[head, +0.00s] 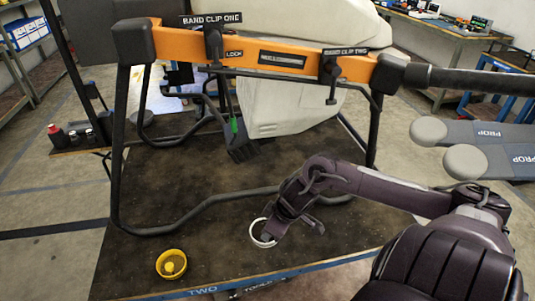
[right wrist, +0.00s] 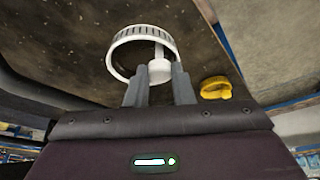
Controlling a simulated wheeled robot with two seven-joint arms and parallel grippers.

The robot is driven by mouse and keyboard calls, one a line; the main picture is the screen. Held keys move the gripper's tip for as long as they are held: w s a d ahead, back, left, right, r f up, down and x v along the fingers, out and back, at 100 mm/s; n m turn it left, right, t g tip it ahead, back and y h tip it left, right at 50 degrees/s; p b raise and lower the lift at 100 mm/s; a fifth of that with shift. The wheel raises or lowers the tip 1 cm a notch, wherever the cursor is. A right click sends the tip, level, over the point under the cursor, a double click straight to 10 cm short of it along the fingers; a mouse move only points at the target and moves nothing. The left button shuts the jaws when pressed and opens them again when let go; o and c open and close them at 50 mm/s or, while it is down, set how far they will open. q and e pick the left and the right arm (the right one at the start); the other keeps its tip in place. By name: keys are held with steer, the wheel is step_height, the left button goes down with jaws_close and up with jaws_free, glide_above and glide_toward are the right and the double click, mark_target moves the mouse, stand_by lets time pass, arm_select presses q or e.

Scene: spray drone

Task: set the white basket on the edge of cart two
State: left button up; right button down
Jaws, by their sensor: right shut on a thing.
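The white basket (head: 258,240) is a ring with a slotted wall, over the front part of cart two (head: 130,243). My right gripper (head: 279,222) is shut on the basket's white post. In the right wrist view the basket (right wrist: 121,43) stands out beyond the fingertips (right wrist: 160,73), with the post between them. I cannot tell whether the basket touches the cart's dark top. Cart two's blue front edge, marked TWO, is just in front of the basket. My left gripper is not in view.
A round yellow part (head: 172,264) lies on the cart's front left; it also shows in the right wrist view (right wrist: 216,88). The drone's black legs and orange bar (head: 280,52) stand over the cart behind my gripper. Grey padded props (head: 490,140) are at right.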

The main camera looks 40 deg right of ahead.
mark_target(272, 244)
step_height(272, 244, down, 9)
steer(key=shift+r+b, duration=0.2)
steer(key=shift+b, duration=0.6)
steer(key=c, duration=1.3)
jaws_free()
steer(key=shift+o, duration=0.2)
steer(key=p+v, duration=0.4)
steer(key=v, duration=0.8)
steer(key=shift+a, duration=0.1)
